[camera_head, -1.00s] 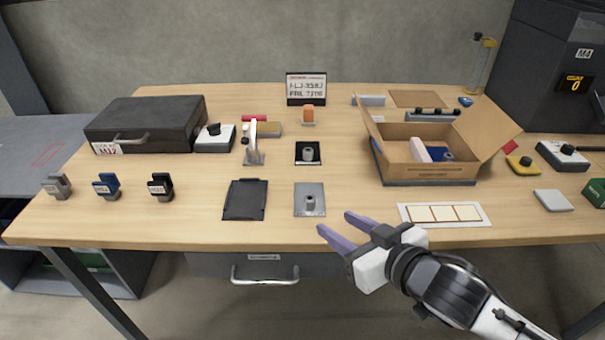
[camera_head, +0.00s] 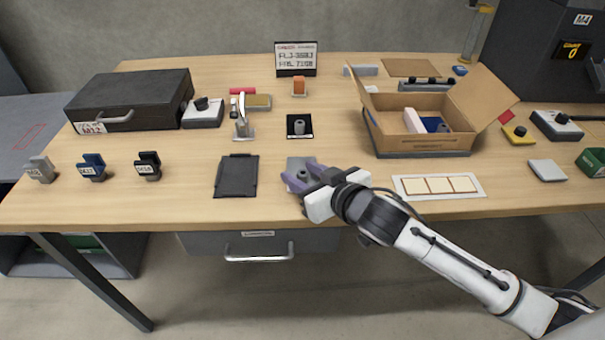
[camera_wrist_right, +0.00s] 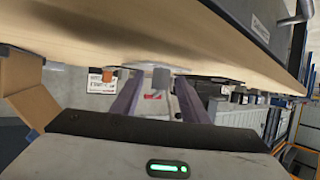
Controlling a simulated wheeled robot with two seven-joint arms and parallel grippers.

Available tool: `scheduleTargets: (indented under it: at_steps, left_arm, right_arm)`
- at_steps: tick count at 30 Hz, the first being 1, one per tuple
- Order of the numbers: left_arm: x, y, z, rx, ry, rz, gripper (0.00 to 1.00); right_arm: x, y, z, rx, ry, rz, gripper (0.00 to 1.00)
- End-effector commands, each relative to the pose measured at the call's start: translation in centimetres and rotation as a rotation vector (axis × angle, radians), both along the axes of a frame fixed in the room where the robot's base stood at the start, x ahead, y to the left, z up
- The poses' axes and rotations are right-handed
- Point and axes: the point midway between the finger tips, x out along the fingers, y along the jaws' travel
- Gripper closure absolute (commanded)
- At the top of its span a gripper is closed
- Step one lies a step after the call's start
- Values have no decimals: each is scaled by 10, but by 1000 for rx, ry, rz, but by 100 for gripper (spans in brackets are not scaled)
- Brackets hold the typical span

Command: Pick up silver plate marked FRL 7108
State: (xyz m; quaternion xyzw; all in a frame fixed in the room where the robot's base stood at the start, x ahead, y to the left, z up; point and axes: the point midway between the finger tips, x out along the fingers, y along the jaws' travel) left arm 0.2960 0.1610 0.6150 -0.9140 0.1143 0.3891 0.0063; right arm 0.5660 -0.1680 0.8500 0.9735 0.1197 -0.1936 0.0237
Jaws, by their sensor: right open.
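The silver plate (camera_head: 294,162) lies flat on the table near its front edge. A grey knob (camera_head: 303,175) stands up from it; no marking on the plate can be read. My right gripper (camera_head: 299,173) is open, its purple fingers reaching over the plate on either side of the knob. In the right wrist view the knob (camera_wrist_right: 162,78) shows between the two open fingers (camera_wrist_right: 158,92), with the plate (camera_wrist_right: 143,67) seen edge-on. The fingers partly hide the plate in the head view. My left gripper is out of view.
A black plate (camera_head: 237,176) lies to the left and a black-framed square with a knob (camera_head: 299,126) behind. A white card strip (camera_head: 438,187) lies to the right, below an open cardboard box (camera_head: 420,143). A sign (camera_head: 295,59) stands at the back.

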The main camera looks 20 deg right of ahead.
Motion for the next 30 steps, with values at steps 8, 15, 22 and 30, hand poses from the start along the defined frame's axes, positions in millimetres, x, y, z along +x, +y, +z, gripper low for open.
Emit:
scheduleTargets:
  at_steps: [8,15,22,30]
  left_arm:
    - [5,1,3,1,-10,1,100]
    - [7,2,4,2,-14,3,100]
    - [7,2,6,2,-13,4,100]
    - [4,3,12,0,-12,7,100]
  right_arm:
    - [0,0,0,0,0,0,78]
    - [0,0,1,0,-1,0,100]
    - [0,0,8,-1,-2,-1,100]
    - [0,0,60,1,-7,1,100]
